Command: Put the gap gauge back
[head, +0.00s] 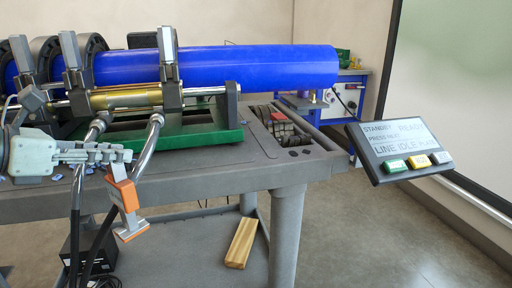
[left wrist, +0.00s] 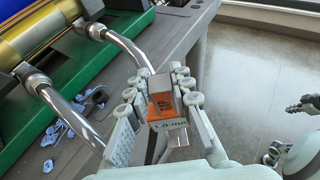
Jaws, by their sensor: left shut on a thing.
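The gap gauge (head: 124,194) is an orange and grey piece that hangs below the fingers of my left gripper (head: 118,155) in the head view. My left gripper is shut on it, in front of the cart's near edge. My right gripper is not in the head view. In the left wrist view a metallic part at the right edge cannot be made out clearly.
The grey cart top (head: 225,177) carries a green-based fusion machine (head: 165,148) with a blue pipe (head: 255,67). Bent metal hoses (head: 150,145) hang close beside my gripper. Blue shavings (left wrist: 62,126) lie on the cart top. A button panel (head: 398,152) stands at right. A wooden block (head: 241,243) lies below.

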